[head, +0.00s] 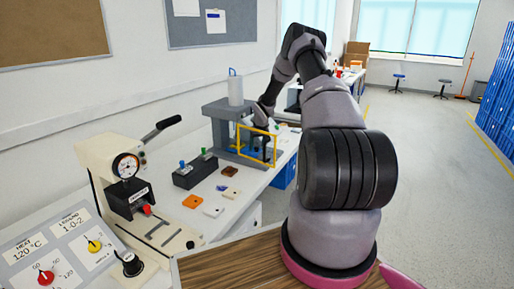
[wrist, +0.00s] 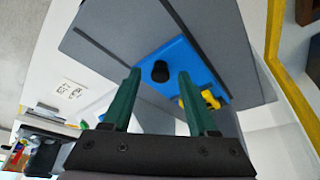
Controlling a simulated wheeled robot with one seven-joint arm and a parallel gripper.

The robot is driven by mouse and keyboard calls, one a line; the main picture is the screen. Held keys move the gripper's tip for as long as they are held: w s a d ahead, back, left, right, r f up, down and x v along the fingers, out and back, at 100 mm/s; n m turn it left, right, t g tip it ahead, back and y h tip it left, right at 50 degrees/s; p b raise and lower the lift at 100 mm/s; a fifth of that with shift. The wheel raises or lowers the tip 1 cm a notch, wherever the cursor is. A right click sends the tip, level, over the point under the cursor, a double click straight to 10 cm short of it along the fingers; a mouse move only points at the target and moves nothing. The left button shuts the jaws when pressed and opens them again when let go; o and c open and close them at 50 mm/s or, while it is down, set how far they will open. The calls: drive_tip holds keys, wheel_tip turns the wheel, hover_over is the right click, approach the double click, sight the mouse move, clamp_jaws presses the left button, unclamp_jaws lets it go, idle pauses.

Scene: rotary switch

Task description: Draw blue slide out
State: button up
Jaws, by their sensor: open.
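The blue slide (wrist: 178,53) is a flat blue plate in a grey fixture (wrist: 215,35), in the wrist view. A short black knob (wrist: 160,72) stands on it, and a small yellow part (wrist: 208,100) is at its right edge. My gripper (wrist: 158,76) has two green fingers, open, one on each side of the knob in the picture. I see gaps between the fingers and the knob; whether the tips reach its depth I cannot tell.
A yellow frame (head: 241,127) stands at the front of the station, close to my wrist. Nearer on the bench are a dark box with green and blue knobs (head: 194,172), small tiles (head: 192,201), a cream press with a gauge (head: 118,185) and a dial panel (head: 50,250).

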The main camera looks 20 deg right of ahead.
drive_tip(key=shift+w+f, duration=0.1)
drive_tip(key=shift+f, duration=0.15)
clamp_jaws()
idle(1.4)
